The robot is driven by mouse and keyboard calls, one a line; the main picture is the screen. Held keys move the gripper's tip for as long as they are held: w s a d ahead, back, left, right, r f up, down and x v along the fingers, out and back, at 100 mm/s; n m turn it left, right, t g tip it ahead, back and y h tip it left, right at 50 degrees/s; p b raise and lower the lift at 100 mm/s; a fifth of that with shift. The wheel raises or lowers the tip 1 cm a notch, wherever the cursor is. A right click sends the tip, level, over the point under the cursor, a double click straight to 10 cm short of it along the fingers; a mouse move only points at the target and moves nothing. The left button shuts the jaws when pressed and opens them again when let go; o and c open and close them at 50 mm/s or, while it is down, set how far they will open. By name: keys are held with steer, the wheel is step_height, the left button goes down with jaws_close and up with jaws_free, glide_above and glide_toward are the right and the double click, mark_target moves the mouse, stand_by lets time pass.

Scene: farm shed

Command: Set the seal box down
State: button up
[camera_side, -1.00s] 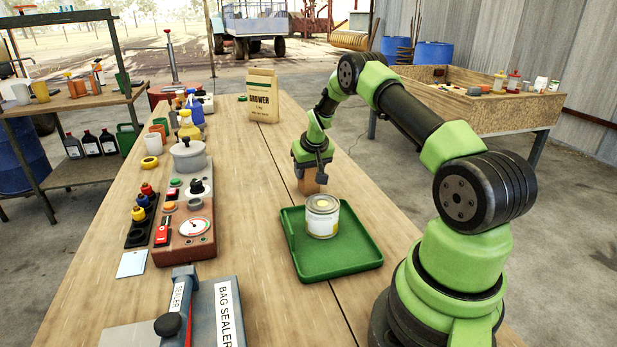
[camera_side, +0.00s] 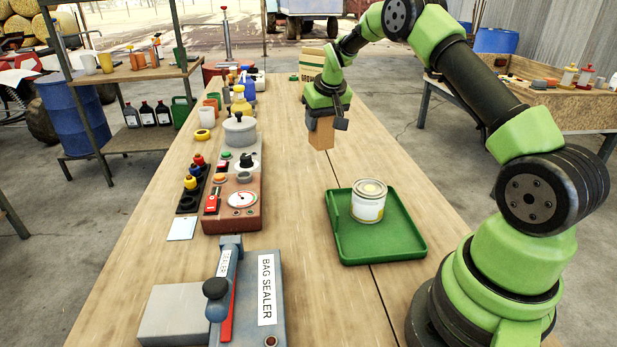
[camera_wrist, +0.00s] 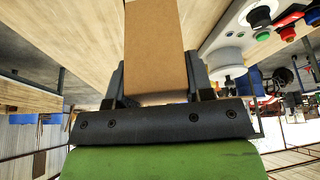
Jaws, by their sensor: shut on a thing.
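The seal box, a plain brown cardboard box (camera_side: 321,134), hangs upright below my gripper (camera_side: 326,112). My gripper is shut on its upper part. In the side view the box appears to be above the wooden table, behind the green tray; the exact gap under it is hard to judge. In the wrist view the brown box (camera_wrist: 157,50) sits between the two dark fingers (camera_wrist: 160,95), and its far end is cut off by the picture's top edge.
A green tray (camera_side: 345,245) holding a white-labelled tin (camera_side: 368,201) stands in front of the box. A bag sealer (camera_side: 262,300), a red gauge unit (camera_side: 235,212) and a grey pot (camera_side: 240,131) line the left. A paper sack (camera_side: 312,62) stands behind my gripper. Bare wood lies between.

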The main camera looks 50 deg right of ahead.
steer(key=w+a+n, duration=0.1)
steer(key=w+a, duration=0.2)
steer(key=a, duration=0.3)
steer(key=shift+s+f, duration=0.15)
steer(key=shift+f, duration=4.8)
steer(key=shift+f, duration=0.1)
steer(key=o, duration=0.9)
steer(key=shift+o, duration=0.2)
